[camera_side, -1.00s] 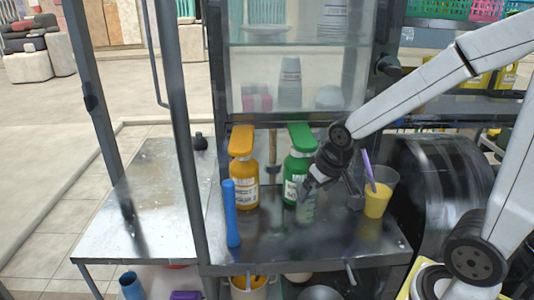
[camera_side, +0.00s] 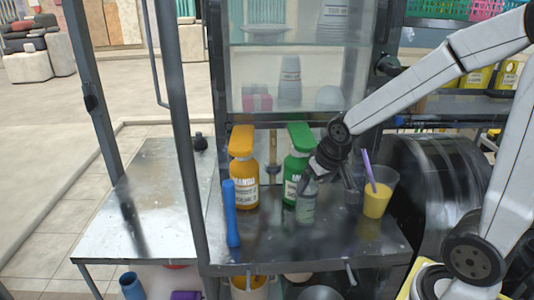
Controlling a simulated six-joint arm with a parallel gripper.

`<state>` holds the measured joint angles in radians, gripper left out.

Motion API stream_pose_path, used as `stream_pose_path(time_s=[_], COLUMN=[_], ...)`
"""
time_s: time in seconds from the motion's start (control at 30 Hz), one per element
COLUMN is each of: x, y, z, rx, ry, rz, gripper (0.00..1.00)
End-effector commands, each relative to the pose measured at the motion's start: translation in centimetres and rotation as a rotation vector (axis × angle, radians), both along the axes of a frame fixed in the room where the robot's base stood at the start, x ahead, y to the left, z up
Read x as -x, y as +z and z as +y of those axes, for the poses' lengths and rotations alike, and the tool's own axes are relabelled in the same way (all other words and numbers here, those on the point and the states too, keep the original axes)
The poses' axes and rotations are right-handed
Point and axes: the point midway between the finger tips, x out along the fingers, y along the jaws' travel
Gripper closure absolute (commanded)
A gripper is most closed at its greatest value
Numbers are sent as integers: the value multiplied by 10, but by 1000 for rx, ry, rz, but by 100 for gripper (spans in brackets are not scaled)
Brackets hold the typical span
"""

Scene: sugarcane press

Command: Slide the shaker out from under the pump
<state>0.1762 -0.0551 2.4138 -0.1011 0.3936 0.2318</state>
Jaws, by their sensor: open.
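A small translucent grey shaker (camera_side: 306,205) stands upright on the metal counter. It is just in front of the green pump bottle (camera_side: 292,180), below and slightly right of its green pump head (camera_side: 301,137). My gripper (camera_side: 331,190) is open, just right of the shaker, with its left side overlapping the shaker's top in the picture. I cannot tell whether they touch. My gripper and wrist hide part of the green bottle's right side.
An orange pump bottle (camera_side: 244,180) and a blue cylinder (camera_side: 231,213) stand to the left. A cup of yellow liquid (camera_side: 377,195) with a purple stick is close on the right. A glass cabinet (camera_side: 300,75) rises behind. The counter's front (camera_side: 310,245) is clear.

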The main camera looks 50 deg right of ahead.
Motion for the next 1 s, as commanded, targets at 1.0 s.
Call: stream_pose_path(time_s=[1.0], x=[-22], y=[-56], z=[-6], rx=[0], ry=[0], rz=[0], gripper=[0])
